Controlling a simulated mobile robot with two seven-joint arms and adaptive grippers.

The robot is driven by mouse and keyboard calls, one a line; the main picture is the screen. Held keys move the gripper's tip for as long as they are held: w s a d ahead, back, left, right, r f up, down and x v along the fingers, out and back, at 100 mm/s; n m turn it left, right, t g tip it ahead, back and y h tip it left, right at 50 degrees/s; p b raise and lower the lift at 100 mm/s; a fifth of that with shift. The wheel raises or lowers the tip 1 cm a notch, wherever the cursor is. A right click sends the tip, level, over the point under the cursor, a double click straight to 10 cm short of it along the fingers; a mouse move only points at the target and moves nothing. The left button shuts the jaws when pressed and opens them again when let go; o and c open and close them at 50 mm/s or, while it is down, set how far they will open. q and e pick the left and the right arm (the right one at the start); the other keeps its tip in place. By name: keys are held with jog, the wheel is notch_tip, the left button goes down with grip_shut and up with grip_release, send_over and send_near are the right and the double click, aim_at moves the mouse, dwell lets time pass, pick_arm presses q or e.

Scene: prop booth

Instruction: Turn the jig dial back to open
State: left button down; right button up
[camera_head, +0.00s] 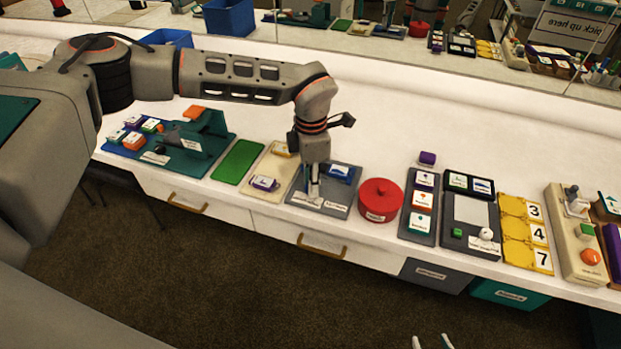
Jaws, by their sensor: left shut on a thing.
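My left gripper (314,192) points straight down over the grey jig board (339,209). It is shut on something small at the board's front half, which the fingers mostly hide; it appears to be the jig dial. Small white labels lie on the board on either side of the fingers, too small to read. A blue block (341,172) sits at the board's back, behind the gripper. Only the tips of my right gripper (431,343) show at the bottom edge, apart with nothing visible between them, away from the table.
A round red lidded container (380,200) stands just right of the jig board. A cream board (271,166) and green mat (238,162) lie to its left. A grey board with cards (421,207) is further right. The table behind is clear.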

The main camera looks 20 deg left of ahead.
pick_arm(q)
jog(key=m+p, duration=0.1)
jog(key=m, duration=0.2)
jog(key=shift+r+m, duration=0.1)
jog(key=shift+m, duration=0.3)
jog(key=m+p, duration=0.2)
jog(key=m, duration=0.6)
jog(key=shift+p, duration=0.4)
jog(key=shift+m+p, duration=0.3)
jog(key=shift+m, duration=1.2)
jog(key=c, duration=1.8)
grip_release()
jog(key=shift+o, duration=0.2)
